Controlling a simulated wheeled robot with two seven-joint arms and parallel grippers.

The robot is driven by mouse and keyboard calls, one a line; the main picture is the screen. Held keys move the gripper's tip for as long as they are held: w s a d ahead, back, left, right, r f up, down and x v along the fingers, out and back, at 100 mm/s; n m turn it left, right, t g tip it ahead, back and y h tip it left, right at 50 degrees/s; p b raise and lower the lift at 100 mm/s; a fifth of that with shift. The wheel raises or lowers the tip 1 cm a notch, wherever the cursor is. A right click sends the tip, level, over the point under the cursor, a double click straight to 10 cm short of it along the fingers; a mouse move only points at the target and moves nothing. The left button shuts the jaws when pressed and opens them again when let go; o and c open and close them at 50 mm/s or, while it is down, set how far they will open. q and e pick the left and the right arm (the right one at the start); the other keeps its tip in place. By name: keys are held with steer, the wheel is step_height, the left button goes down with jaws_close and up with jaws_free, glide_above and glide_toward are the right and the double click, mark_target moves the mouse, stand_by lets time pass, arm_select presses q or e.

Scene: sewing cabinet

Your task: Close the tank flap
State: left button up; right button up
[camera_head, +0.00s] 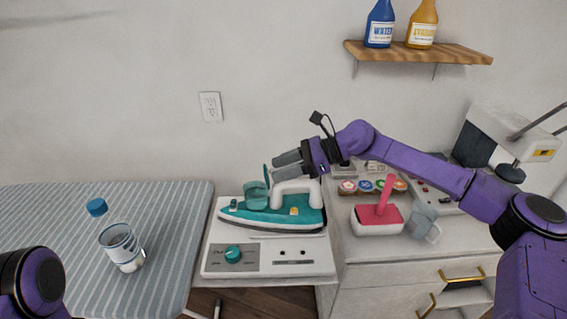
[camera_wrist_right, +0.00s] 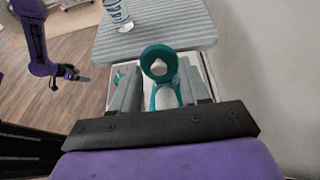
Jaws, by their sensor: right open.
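The teal and white iron (camera_head: 275,214) lies on its white station, nose to the left. Its teal tank flap (camera_head: 266,174) stands up, open, above the clear tank (camera_head: 256,194). In the right wrist view the flap is a teal ring (camera_wrist_right: 150,52) beyond and between my finger ends. My right gripper (camera_head: 276,166) is open and empty, its fingers pointing left just beside the flap, above the iron's white handle (camera_head: 297,188). Whether a finger touches the flap I cannot tell. My left gripper (camera_wrist_right: 73,74) is small in the right wrist view, away from the iron; its jaws are unclear.
The station (camera_head: 320,262) has a teal knob. At right are a pink-topped, handled object (camera_head: 378,218), a clear cup (camera_head: 421,222), thread spools and a sewing machine (camera_head: 500,140).

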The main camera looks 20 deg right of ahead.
steer(key=shift+s, duration=0.1)
steer(key=shift+c, duration=0.3)
jaws_close()
steer(key=shift+r, duration=0.1)
